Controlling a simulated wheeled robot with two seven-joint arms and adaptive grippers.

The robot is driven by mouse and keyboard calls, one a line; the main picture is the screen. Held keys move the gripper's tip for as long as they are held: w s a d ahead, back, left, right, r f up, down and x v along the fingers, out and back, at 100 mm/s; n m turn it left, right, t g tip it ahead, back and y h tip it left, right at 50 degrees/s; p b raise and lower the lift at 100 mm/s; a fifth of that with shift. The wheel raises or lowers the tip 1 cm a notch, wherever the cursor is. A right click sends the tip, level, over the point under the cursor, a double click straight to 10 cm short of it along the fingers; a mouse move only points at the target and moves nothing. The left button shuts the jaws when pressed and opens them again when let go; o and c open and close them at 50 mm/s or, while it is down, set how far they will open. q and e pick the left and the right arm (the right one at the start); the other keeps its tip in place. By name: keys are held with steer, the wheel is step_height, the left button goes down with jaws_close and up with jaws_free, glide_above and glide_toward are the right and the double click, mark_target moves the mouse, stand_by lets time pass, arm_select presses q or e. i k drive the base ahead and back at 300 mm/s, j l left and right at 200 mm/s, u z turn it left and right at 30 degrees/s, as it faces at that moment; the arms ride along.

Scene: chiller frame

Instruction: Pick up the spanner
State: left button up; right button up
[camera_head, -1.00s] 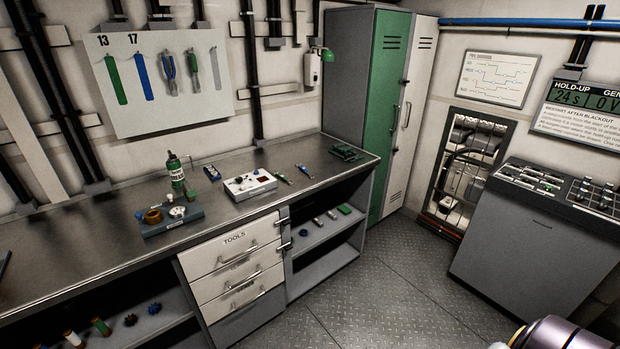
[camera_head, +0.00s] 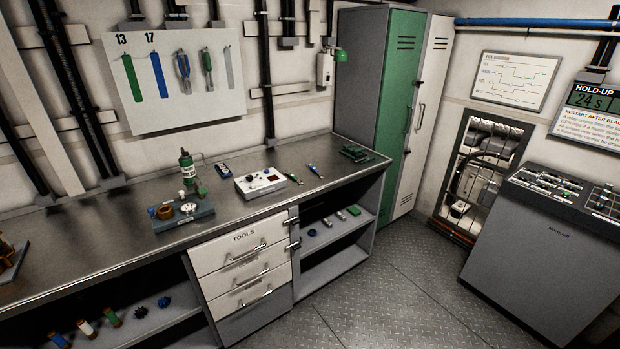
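A pale tool board (camera_head: 205,105) hangs on the wall above the bench. Under the numbers 13 and 17 it has a long green shape (camera_head: 132,83) and a long blue shape (camera_head: 157,76); I cannot tell whether these are real spanners or painted outlines. To their right are a blue-handled tool (camera_head: 183,72), a green-handled tool (camera_head: 207,68) and a grey shape (camera_head: 229,68). Two small slim tools, one green (camera_head: 294,179) and one blue (camera_head: 315,171), lie on the bench; their kind is too small to tell. Neither gripper is in view.
Drawers marked TOOLS (camera_head: 243,262) are shut. A green locker (camera_head: 400,90) and a grey console (camera_head: 535,255) flank clear floor (camera_head: 390,290).

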mark_target(291, 176)
steer(key=i+j+z, duration=0.15)
steer(key=i+z, duration=0.2)
steer(key=i, duration=0.15)
steer(key=i+j+z, duration=0.3)
steer(key=i, duration=0.2)
steer(key=i+j+z, duration=0.35)
steer(key=i, duration=0.15)
